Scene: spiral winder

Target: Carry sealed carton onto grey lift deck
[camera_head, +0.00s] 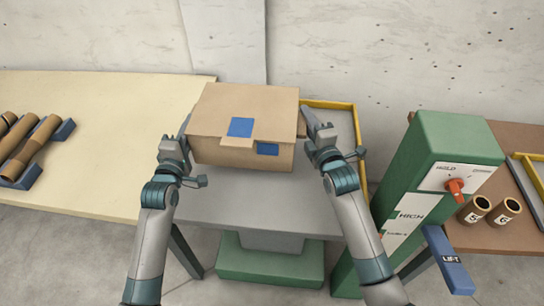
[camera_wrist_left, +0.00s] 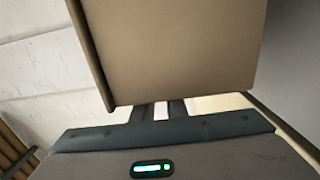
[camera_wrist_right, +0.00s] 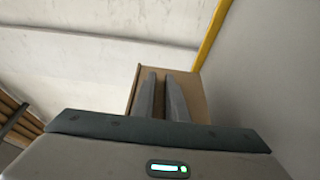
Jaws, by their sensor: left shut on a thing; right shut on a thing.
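The brown sealed carton (camera_head: 245,105), with blue patches on its top and front, is between my two grippers over the back of the grey lift deck (camera_head: 265,208). I cannot tell whether its underside touches the deck. My left gripper (camera_head: 184,128) is shut on the carton's left side; the carton (camera_wrist_left: 170,50) fills much of the left wrist view. My right gripper (camera_head: 306,118) is shut on the carton's right side, and the carton also shows behind the fingers in the right wrist view (camera_wrist_right: 192,90). The carton looks about level.
A green control post (camera_head: 440,150) with a red knob (camera_head: 455,186) and a blue LIFT lever (camera_head: 447,260) stands right of the deck. A cream table (camera_head: 100,110) with brown tubes (camera_head: 35,145) is at left.

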